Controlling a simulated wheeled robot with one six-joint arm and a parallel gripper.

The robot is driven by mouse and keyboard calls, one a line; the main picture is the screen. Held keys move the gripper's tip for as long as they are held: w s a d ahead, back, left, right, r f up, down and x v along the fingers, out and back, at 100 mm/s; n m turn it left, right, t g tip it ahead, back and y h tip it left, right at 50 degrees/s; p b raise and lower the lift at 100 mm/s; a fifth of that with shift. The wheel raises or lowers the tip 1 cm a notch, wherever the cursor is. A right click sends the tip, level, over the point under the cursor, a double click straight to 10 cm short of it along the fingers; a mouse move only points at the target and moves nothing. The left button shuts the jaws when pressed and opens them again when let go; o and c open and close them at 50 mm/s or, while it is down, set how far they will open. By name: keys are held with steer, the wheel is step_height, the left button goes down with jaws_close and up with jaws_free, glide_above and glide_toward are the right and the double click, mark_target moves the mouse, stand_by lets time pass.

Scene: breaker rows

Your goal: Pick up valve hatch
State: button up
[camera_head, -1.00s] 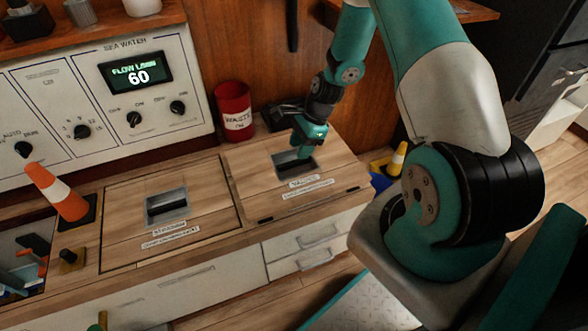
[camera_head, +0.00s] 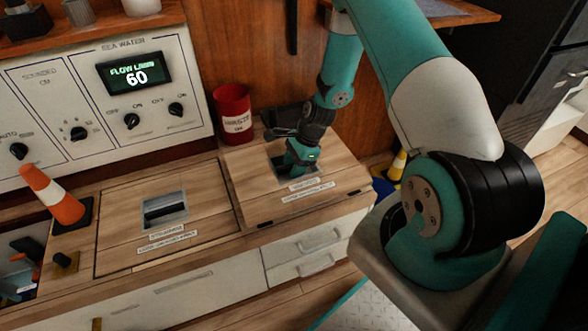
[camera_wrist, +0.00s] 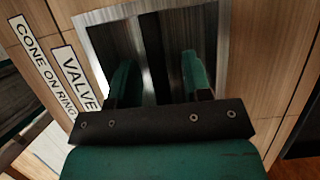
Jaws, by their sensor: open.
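The valve hatch (camera_head: 252,190) is the wooden lid at the right end of the counter, flat and closed, with a recessed metal handle pocket and white labels. My gripper (camera_head: 297,170) points down at that pocket and covers most of it in the head view. In the wrist view, the two green fingers of my gripper (camera_wrist: 158,72) are apart over the metal-walled pocket (camera_wrist: 222,50), with a dark bar-like strip between them. The "VALVE" label (camera_wrist: 75,75) lies left of the pocket. Whether the fingers touch the bar cannot be told.
A second hatch (camera_head: 120,220) with its own handle lies to the left. A red waste can (camera_head: 234,115) stands behind the valve hatch, and a dark object (camera_head: 283,121) sits beside it. The control panel (camera_head: 105,85) rises behind.

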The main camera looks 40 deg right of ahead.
steer(key=shift+f, duration=0.25)
steer(key=shift+c, duration=0.4)
jaws_close()
steer(key=shift+r, duration=0.1)
stand_by(1.1)
